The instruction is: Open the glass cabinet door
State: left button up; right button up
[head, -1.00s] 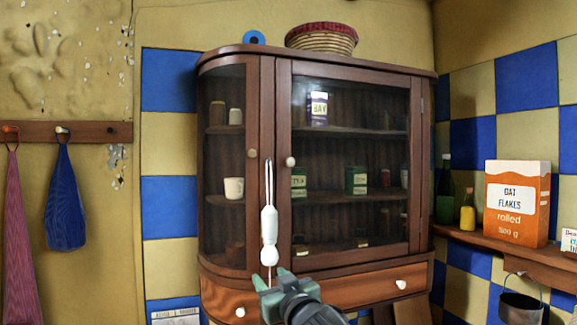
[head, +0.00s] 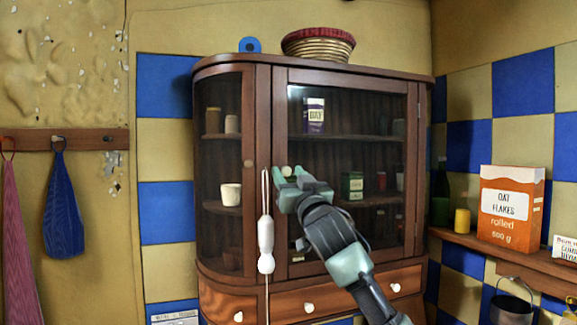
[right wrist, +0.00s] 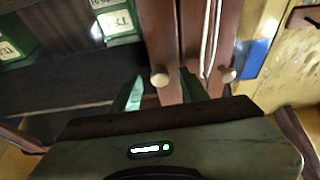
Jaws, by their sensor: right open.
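The wooden cabinet (head: 262,90) has a glass door (head: 360,115) that is shut. The door's pale round knob (head: 286,169) is at its left edge, and it also shows in the right wrist view (right wrist: 159,76). My right gripper (head: 289,173) is open at the knob. In the right wrist view its two green fingers (right wrist: 160,88) point toward the door, one on each side of the knob. I cannot tell whether they touch it. A second knob (head: 249,163) sits on the narrow panel to the left, also seen in the right wrist view (right wrist: 228,75). My left gripper is not in view.
A white pull on a cord (head: 266,240) hangs close left of my right gripper. Drawers (head: 345,292) lie below the door. A basket (head: 318,45) stands on top. A shelf with an oat flakes box (head: 511,215) is at the right.

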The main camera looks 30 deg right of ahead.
jog(key=shift+w, duration=0.3)
jog(key=shift+c, duration=0.4)
grip_shut()
jog(key=shift+s, duration=0.1)
dwell(0.8)
